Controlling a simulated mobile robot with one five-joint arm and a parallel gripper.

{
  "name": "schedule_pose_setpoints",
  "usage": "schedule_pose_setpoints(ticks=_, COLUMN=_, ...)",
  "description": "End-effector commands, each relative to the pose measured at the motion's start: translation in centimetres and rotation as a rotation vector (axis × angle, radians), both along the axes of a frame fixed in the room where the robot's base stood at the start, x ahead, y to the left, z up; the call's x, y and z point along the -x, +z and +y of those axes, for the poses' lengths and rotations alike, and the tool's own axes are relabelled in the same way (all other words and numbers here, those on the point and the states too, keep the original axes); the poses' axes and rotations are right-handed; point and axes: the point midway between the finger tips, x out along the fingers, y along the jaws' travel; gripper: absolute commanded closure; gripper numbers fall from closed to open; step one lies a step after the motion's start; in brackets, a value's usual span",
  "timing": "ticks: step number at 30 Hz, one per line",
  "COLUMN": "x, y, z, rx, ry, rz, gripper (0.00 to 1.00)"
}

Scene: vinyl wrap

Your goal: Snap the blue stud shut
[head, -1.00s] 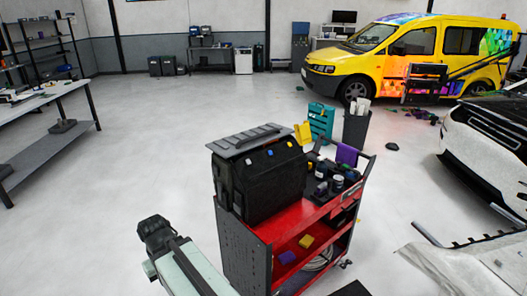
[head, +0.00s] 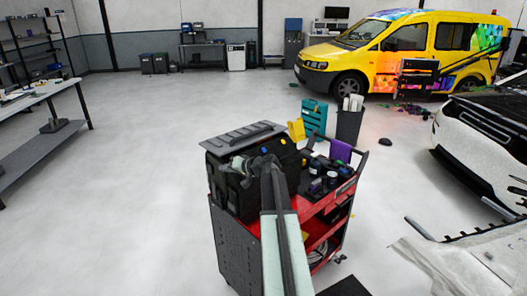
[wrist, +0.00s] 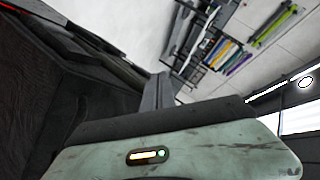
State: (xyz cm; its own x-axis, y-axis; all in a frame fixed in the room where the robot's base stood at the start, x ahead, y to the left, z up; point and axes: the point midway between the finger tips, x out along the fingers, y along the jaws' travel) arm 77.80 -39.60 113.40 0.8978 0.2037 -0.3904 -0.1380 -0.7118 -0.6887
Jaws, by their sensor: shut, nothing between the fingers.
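The blue stud (head: 265,150) is a small dot on the upper front edge of the black bag (head: 223,185), just above and behind my wrist in the head view. My gripper (head: 241,168) is shut and empty, at the bag's front upper edge, left of the blue stud. I cannot tell whether it touches the bag. In the wrist view, the dark bag (wrist: 50,100) fills the left; no stud shows there.
The bag stands on a red and black cart (head: 235,245) with a grey lid piece (head: 240,136) on top. Dark jars (head: 325,182) and a purple cloth (head: 340,150) are to the right. A teal case (head: 313,117) stands behind.

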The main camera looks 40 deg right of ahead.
Motion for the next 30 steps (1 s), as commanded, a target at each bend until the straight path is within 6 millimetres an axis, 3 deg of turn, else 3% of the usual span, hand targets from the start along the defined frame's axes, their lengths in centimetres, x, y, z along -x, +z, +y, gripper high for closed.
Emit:
schedule_pose_setpoints(ticks=1, x=0.3, y=1.1, z=-3.8, rx=-0.012, ry=-0.055, rz=-0.046, gripper=1.00)
schedule_pose_setpoints(ticks=6, x=2.8, y=4.6, z=-14.4, rx=-0.040, ry=-0.226, rz=-0.192, gripper=1.00)
schedule_pose_setpoints(ticks=9, x=4.6, y=6.1, z=-19.0, rx=-0.051, ry=-0.306, rz=-0.255, gripper=1.00)
schedule_pose_setpoints(ticks=12, x=6.0, y=7.0, z=-22.1, rx=-0.056, ry=-0.359, rz=-0.296, gripper=1.00)
schedule_pose_setpoints(ticks=17, x=7.0, y=7.7, z=-24.0, rx=-0.061, ry=-0.395, rz=-0.322, gripper=1.00)
schedule_pose_setpoints(ticks=30, x=6.7, y=7.3, z=-23.9, rx=-0.060, ry=-0.393, rz=-0.323, gripper=1.00)
